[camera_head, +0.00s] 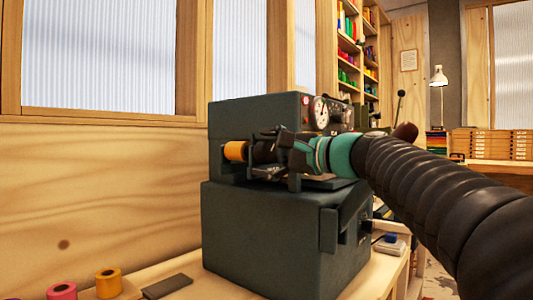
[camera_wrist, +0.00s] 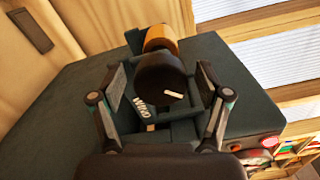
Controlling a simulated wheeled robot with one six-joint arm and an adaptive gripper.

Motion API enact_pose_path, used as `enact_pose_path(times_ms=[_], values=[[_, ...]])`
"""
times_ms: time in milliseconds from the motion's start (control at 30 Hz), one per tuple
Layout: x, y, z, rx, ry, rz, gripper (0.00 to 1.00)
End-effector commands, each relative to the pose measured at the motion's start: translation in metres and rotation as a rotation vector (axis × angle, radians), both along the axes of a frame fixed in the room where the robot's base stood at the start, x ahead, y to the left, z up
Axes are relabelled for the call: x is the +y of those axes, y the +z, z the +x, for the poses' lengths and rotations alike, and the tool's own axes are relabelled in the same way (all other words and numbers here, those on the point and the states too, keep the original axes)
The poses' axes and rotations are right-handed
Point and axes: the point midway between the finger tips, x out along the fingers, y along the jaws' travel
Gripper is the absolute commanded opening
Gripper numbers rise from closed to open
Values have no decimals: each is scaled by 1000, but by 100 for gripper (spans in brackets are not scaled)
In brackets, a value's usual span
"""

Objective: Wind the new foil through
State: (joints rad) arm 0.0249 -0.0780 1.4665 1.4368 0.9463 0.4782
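A dark grey foil machine (camera_head: 285,230) stands on the bench, with a round dial (camera_head: 318,110) on its upper part. A gold foil roll (camera_head: 236,151) sits on the machine's left side; it also shows in the wrist view (camera_wrist: 160,32). In front of it is a dark round knob (camera_wrist: 158,82) with a short pale mark on its face. My gripper (camera_wrist: 162,72) is open, with one finger on each side of the knob and a visible gap at both sides. In the head view my gripper (camera_head: 277,145) partly hides the knob.
A pink roll (camera_head: 62,291) and another gold roll (camera_head: 108,283) stand at the bench's front left, beside a dark flat block (camera_head: 167,287). The wooden wall (camera_head: 100,190) is close on the left. Shelves (camera_head: 350,50) and a lamp (camera_head: 438,85) are farther back.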

Motion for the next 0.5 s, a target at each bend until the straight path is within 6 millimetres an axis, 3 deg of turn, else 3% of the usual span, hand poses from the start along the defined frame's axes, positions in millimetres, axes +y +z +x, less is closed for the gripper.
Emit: enact_pose_path(times_ms=[267,500], values=[[-5,1,-3,-1,-2,0,76],[-35,1,-26,-3,-6,0,76]])
